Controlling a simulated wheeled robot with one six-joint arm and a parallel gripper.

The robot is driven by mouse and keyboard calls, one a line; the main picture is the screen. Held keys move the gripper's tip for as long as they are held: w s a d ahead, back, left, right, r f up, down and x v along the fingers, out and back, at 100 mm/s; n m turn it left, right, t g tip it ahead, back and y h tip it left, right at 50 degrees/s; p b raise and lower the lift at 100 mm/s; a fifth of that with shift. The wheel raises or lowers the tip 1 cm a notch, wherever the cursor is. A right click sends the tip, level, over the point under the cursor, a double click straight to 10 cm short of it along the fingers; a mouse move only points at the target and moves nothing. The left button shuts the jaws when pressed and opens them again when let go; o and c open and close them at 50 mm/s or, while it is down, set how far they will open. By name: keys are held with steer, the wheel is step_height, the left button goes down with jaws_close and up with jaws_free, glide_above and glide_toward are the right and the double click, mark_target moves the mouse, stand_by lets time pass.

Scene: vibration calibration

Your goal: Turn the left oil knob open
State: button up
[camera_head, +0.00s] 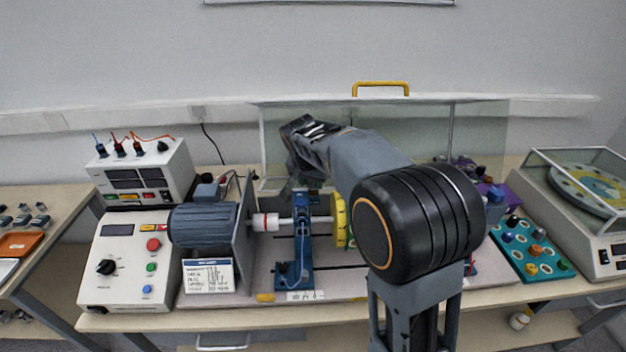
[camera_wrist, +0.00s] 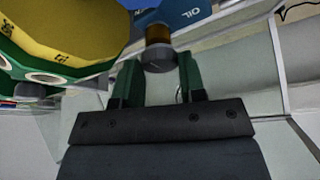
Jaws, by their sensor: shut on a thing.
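The oil knob (camera_wrist: 158,56) is a grey round cap on an amber cup, beside a blue block (camera_wrist: 185,12) marked OIL in the wrist view. My gripper (camera_wrist: 158,66) has its two green fingers on either side of the grey cap and is shut on it. In the head view, my gripper (camera_head: 291,185) reaches down behind the arm, above the blue bearing stand (camera_head: 302,245) on the shaft. The knob itself is too small and covered to make out there. How far it is turned cannot be told.
A yellow disc (camera_head: 340,220) sits on the shaft just right of the stand; it is close to the left finger in the wrist view (camera_wrist: 70,30). A grey motor (camera_head: 203,226) stands left. A clear guard (camera_head: 480,125) with a yellow handle (camera_head: 380,84) is behind.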

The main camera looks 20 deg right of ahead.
steer(key=o, duration=0.9)
steer(key=v, duration=1.3)
steer(key=shift+s+r, duration=0.1)
steer(key=shift+r, duration=0.25)
